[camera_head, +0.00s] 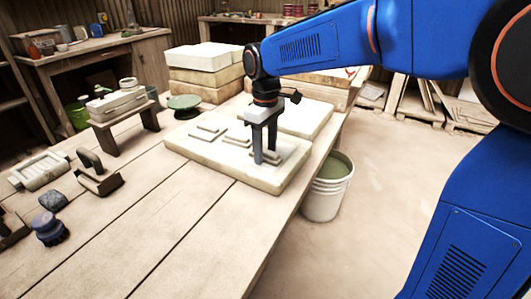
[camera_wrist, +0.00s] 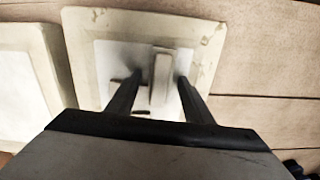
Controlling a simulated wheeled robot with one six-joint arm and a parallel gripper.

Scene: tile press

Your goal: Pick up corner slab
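My gripper (camera_head: 265,160) points down over a pale plaster board on the table, low at its right corner. In the wrist view its two fingers (camera_wrist: 160,78) are apart, one on each side of a narrow light slab (camera_wrist: 159,64), with a gap showing on both sides. This slab is partly hidden by the fingers in the head view, where its edge (camera_head: 280,153) shows. The slab lies on the board (camera_head: 215,165). Several other thin slabs (camera_head: 238,140) lie on the same board, to the left of my gripper.
A second pale board (camera_head: 308,118) lies behind. Stacked blocks (camera_head: 200,75) stand at the back. A bucket (camera_head: 327,190) stands beyond the table's right edge.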

